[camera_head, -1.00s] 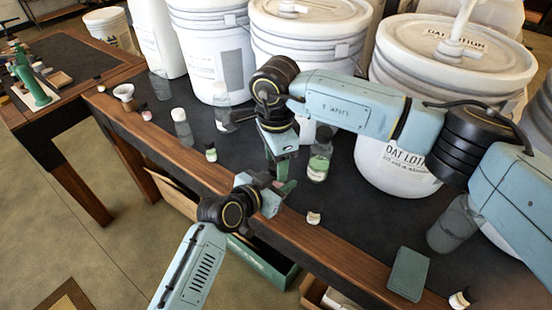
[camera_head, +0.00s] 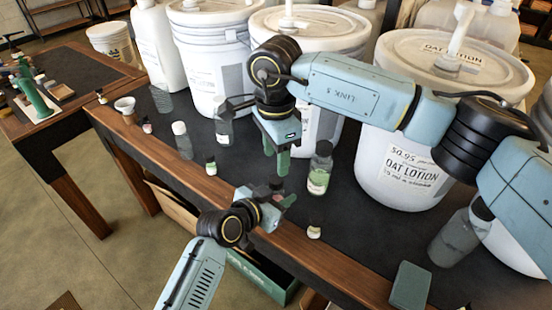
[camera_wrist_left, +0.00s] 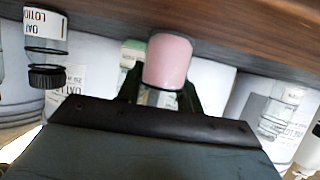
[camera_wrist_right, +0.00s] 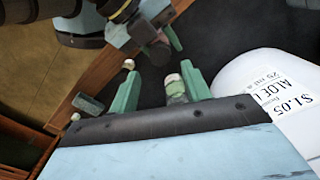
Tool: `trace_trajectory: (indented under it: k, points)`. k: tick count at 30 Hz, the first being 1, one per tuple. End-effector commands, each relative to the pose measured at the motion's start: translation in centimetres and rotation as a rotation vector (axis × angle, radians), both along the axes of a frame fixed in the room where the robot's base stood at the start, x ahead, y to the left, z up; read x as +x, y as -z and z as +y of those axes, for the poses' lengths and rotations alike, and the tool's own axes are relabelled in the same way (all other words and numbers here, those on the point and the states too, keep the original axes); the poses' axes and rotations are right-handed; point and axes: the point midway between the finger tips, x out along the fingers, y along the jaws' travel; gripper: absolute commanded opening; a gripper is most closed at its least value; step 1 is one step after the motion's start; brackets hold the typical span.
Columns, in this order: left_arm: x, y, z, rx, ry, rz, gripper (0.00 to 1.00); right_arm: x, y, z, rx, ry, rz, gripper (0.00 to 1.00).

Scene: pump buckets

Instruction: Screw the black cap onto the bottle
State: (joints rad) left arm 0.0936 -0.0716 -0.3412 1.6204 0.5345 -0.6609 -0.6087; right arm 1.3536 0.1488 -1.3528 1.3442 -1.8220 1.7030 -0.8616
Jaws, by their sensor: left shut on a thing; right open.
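My left gripper (camera_head: 286,198) is over the table's front edge, shut on a pink cylindrical thing (camera_wrist_left: 168,60). A dark round end (camera_head: 277,183) shows at its fingertips in the head view; I cannot tell whether it is the black cap. My right gripper (camera_head: 276,160) is open above the table, up and behind the left one, fingers pointing down. A clear bottle with a green label (camera_head: 319,175) and a dark top stands upright to its right. In the right wrist view, a small bottle (camera_wrist_right: 175,88) shows between the open fingers (camera_wrist_right: 160,90), apparently beyond them.
Large white buckets (camera_head: 400,150) stand along the back. Several small bottles (camera_head: 182,142) stand to the left, a clear bottle (camera_head: 455,238) to the right. A green block (camera_head: 410,285) and a small white-topped item (camera_head: 314,231) are near the front edge. Dark tabletop between is partly clear.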

Motion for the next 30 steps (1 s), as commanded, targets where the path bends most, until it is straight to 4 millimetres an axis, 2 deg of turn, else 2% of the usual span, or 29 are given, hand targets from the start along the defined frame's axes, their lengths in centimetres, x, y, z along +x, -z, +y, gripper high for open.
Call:
trace_trajectory:
  k: [1, 4, 14, 19, 30]
  points:
    - [0.0, 0.1, 0.0, 0.001, 0.000, 0.002, 0.00, 0.0, -0.9, 0.1, 0.001, -0.036, -0.003, 0.48]
    - [0.0, 0.1, 0.0, 0.001, 0.000, 0.002, 0.00, 0.0, -1.9, 0.0, 0.000, -0.091, 0.000, 0.48]
    - [0.0, 0.1, 0.0, 0.001, 0.000, 0.002, 0.00, 0.0, -2.0, 0.0, 0.000, -0.104, 0.001, 0.48]
    - [0.0, 0.1, 0.0, 0.001, 0.000, 0.002, 0.00, -0.1, -0.5, 0.0, 0.000, -0.103, 0.003, 0.48]
    - [0.0, 0.1, 0.0, 0.001, 0.000, 0.002, 0.00, -0.1, 4.9, 0.0, 0.000, -0.102, 0.003, 0.48]
